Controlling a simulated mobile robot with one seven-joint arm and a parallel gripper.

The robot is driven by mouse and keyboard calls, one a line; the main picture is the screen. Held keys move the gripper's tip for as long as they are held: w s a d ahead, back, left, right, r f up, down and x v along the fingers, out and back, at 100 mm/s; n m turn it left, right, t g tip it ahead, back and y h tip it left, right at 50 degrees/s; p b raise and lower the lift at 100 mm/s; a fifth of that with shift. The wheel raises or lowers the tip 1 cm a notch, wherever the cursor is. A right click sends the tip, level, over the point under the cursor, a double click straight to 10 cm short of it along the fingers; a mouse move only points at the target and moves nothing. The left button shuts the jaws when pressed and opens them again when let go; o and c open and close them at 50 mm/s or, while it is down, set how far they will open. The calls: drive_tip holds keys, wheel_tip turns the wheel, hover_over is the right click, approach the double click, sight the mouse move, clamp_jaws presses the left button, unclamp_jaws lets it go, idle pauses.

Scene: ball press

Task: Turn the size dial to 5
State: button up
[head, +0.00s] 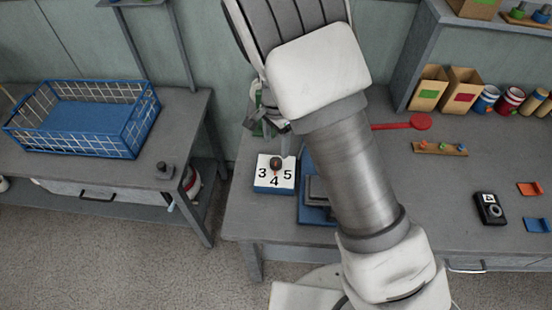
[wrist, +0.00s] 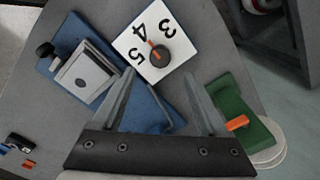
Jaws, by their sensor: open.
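The size dial is a dark round knob (head: 276,163) with a red pointer on a white plate (head: 262,183) atop a blue block, printed 3, 4 and 5. In the head view the pointer aims down at the 4. The wrist view also shows the knob (wrist: 159,56), with its pointer toward the 4, and the white plate (wrist: 180,42). My gripper (wrist: 160,76) is open and empty, its two fingertips apart on either side of the knob in the picture. I cannot tell its height above the knob. In the head view my arm hides much of the gripper.
Beside the dial is a blue base with a grey block (wrist: 84,77). A green piece with an orange lever (wrist: 236,123) lies on the other side. A red paddle (head: 420,122) and a black device (head: 489,208) are farther right. A blue wire basket (head: 126,143) stands on the left table.

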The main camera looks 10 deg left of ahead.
sight(276, 162)
wheel_tip(276, 162, down, 8)
drive_tip(key=shift+r, duration=0.1)
drive_tip(key=shift+c, duration=0.3)
clamp_jaws()
